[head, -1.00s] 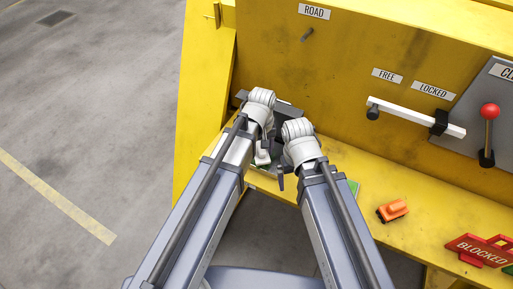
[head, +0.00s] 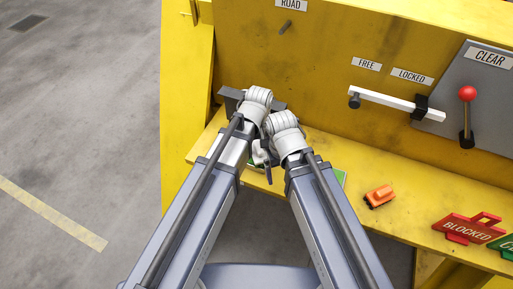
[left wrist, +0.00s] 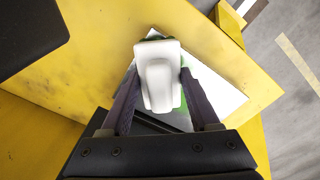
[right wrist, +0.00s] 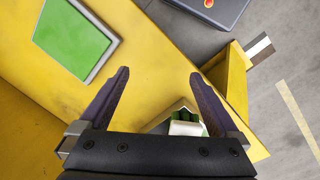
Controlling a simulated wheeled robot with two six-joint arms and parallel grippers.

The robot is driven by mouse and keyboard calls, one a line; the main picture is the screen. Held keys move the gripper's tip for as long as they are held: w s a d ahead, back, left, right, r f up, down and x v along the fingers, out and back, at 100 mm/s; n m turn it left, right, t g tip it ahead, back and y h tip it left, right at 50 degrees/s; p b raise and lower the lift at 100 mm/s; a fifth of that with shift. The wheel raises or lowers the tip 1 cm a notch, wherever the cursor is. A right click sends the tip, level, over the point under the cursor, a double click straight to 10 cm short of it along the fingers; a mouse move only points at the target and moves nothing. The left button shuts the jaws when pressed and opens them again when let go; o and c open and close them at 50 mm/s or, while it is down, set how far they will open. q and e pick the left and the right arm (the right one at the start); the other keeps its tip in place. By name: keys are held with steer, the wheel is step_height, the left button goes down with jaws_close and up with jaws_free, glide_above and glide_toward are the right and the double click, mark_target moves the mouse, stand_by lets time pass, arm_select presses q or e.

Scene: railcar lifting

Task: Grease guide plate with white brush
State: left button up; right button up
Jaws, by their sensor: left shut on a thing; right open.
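My left gripper (left wrist: 158,72) is shut on a white brush (left wrist: 158,80), whose blocky handle sits between the two fingers. The brush also shows in the right wrist view (right wrist: 187,129), with green at its far end. My right gripper (right wrist: 159,76) is open and empty above the yellow ledge, close beside the left one. A dark grey plate (head: 231,94) is partly hidden behind the left wrist; I cannot tell if it is the guide plate.
A second tray with a green pad (right wrist: 75,40) lies on the yellow ledge (head: 400,205). An orange toy-like object (head: 379,196) and a red BLOCKED sign (head: 468,229) lie farther right. A white bar (head: 385,101) and a red-knobbed lever (head: 467,95) are on the wall.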

mark_target(257, 141)
arm_select(q)
steer(key=shift+s+d+f, duration=0.1)
steer(key=shift+s+d, duration=0.25)
steer(key=shift+d, duration=0.55)
steer(key=shift+s+d, duration=0.3)
steer(key=shift+d, duration=0.55)
steer(key=shift+w+d, duration=0.25)
steer(key=shift+w, duration=0.45)
steer(key=shift+w+d, duration=0.25)
steer(key=shift+w, duration=0.45)
steer(key=shift+w+a+r, duration=0.1)
steer(key=shift+w+a, duration=0.35)
steer(key=shift+a, duration=0.3)
steer(key=shift+w+a+r, duration=0.1)
steer(key=shift+w+a, duration=0.35)
steer(key=shift+a, duration=0.3)
steer(key=shift+s+a, duration=0.2)
steer(key=shift+a, duration=0.4)
steer(key=shift+w+a, duration=0.1)
steer(key=shift+a, duration=0.45)
steer(key=shift+w+a+f, duration=0.1)
steer(key=shift+w+a, duration=0.2)
steer(key=shift+a, duration=0.7)
steer(key=shift+w+a+f, duration=0.1)
steer(key=shift+w+a, duration=0.25)
steer(key=shift+a, duration=0.6)
steer(key=shift+w+a, duration=0.3)
steer(key=shift+a, duration=0.7)
